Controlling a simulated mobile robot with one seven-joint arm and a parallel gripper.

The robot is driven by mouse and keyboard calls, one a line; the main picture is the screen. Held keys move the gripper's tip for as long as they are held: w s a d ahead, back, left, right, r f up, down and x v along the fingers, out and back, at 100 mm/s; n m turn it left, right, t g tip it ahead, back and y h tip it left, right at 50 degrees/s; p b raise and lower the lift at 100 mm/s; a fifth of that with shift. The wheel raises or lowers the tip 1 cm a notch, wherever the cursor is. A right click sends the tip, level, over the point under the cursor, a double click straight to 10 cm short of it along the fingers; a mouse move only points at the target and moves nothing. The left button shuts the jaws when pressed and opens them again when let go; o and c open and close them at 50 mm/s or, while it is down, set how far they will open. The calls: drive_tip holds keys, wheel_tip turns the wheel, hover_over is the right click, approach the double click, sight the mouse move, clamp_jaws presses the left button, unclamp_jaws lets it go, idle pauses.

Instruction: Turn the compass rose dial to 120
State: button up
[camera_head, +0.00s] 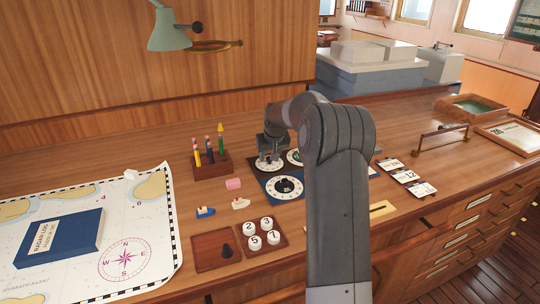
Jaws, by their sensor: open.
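A dark panel on the wooden desk carries several round dials. A white-ringed dial with a black centre (285,187) shows whole at the front. Another white dial (266,165) lies at the back left, directly under my gripper (270,154). A dial with a greenish centre (295,157) is at the back right, partly covered by my arm. My gripper points down, open, over the back left dial; I cannot tell whether its fingers touch it. Which dial is the compass rose, and the dial readings, are too small to tell.
A chart (60,215) with a blue book (60,235) lies at left. White number cards (405,176) lie right of my arm.

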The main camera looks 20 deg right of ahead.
drive_tip(key=shift+r, duration=0.1)
drive_tip(key=v, duration=1)
drive_tip(key=shift+r, duration=0.25)
drive_tip(key=shift+s, duration=0.1)
